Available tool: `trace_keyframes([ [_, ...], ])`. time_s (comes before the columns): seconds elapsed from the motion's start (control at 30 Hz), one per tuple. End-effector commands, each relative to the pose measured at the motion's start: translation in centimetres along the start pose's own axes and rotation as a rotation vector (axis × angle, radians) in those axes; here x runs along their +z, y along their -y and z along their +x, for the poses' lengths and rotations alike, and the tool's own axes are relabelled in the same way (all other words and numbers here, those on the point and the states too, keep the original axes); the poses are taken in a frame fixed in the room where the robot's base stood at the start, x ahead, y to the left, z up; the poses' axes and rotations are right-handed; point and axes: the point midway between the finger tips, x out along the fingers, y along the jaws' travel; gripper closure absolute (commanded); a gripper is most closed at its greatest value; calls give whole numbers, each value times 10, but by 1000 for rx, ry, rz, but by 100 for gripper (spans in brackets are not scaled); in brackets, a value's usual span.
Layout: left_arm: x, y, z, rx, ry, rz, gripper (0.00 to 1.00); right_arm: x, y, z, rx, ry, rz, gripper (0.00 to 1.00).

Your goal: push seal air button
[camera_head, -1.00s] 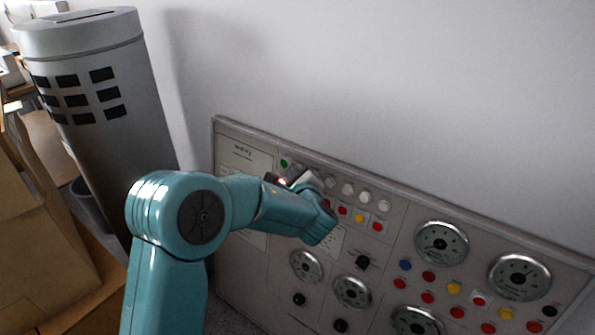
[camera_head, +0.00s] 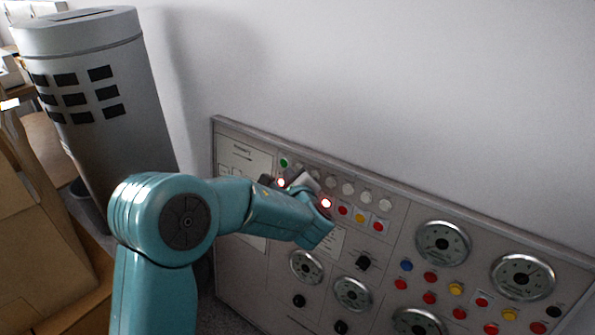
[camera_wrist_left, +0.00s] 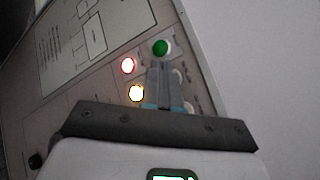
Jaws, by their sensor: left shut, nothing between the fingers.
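The grey control panel (camera_head: 400,210) stands against the wall with rows of buttons; their labels are too small to read, so I cannot tell which is the seal air button. A green button (camera_head: 284,163) sits at the row's left end, with a glowing red button (camera_head: 281,182) below it. Another red button (camera_head: 326,203) glows beside my wrist. My left gripper (camera_head: 300,180) is shut and empty at these buttons. In the left wrist view its fingertips (camera_wrist_left: 160,66) are just below the green button (camera_wrist_left: 161,48), beside lit red (camera_wrist_left: 127,66) and yellow (camera_wrist_left: 136,93) buttons. Contact cannot be told. My right gripper is not in view.
Several white buttons (camera_head: 348,189) continue the upper row to the right. Round gauges (camera_head: 442,242), black knobs (camera_head: 363,262) and coloured buttons fill the lower panel. A tall grey cylinder (camera_head: 95,100) and cardboard boxes (camera_head: 40,240) stand at the left.

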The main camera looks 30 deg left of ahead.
Motion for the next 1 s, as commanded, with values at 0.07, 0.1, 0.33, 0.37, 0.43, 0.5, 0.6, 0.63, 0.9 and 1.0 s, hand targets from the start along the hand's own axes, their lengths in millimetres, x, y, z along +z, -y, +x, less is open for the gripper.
trace_keyframes([
  [0.07, 0, -1, 0, 0, 0, 0, 100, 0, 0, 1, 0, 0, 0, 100],
  [0.1, 1, -2, -2, 0, 0, 0, 100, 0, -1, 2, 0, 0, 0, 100],
  [0.33, 11, -14, -17, -1, 0, -1, 100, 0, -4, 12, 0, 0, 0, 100],
  [0.37, 13, -15, -19, -1, 1, -2, 100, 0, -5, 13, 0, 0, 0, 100],
  [0.43, 17, -18, -24, 0, 1, -2, 100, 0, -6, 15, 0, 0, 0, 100],
  [0.5, 20, -22, -29, 0, 0, -1, 100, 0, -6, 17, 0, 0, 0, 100],
  [0.6, 24, -25, -33, 0, 0, -1, 100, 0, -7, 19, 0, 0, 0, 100],
  [0.63, 24, -25, -34, 0, 0, -1, 100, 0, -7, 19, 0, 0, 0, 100],
  [0.9, 25, -25, -35, 0, 0, -1, 100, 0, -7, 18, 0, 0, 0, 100],
  [1.0, 25, -25, -35, 0, 0, -1, 100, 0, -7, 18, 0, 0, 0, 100],
])
